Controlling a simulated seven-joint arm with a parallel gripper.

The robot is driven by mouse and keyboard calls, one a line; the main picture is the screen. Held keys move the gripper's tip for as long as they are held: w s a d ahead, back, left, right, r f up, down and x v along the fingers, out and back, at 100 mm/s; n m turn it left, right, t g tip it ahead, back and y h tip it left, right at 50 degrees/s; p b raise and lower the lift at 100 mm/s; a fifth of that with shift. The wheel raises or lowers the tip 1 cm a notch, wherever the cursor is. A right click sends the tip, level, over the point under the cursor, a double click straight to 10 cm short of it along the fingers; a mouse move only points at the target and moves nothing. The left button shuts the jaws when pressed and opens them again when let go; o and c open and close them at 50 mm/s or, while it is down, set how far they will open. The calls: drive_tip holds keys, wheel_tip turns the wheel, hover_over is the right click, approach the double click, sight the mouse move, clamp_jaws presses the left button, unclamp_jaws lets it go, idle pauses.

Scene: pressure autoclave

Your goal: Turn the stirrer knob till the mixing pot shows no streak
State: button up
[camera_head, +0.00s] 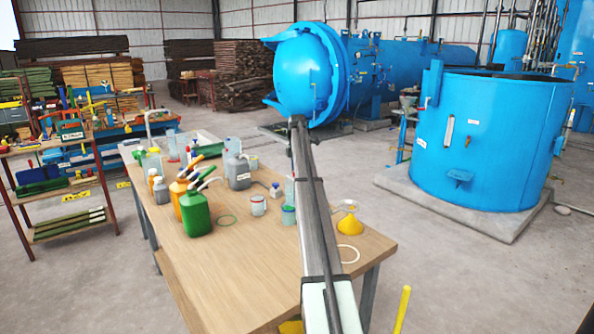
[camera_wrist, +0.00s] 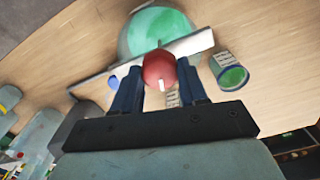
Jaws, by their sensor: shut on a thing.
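In the wrist view, the red stirrer knob (camera_wrist: 158,66) with a short white mark sits between the two dark blue fingers of my gripper (camera_wrist: 160,82), which is shut on it. A flat pale bar (camera_wrist: 196,43) runs across under the knob, over the mixing pot (camera_wrist: 152,22). The pot's round contents look green with a paler rim. The bar, knob and picture edge hide part of them, so I cannot tell whether a streak shows. In the head view my arm covers the knob and my gripper.
A small labelled cup with green content (camera_wrist: 232,76) stands right of the pot in the wrist view. On the wooden bench (camera_head: 240,285) are a green jug (camera_head: 196,213), a grey canister (camera_head: 238,172) and a yellow funnel (camera_head: 350,225). The bench's front left is clear.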

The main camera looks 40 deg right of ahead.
drive_tip(key=o, duration=1.1)
drive_tip(key=shift+c, duration=0.2)
drive_tip(key=shift+r, duration=0.15)
wheel_tip(320, 180, up, 14)
drive_tip(key=shift+f, duration=0.2)
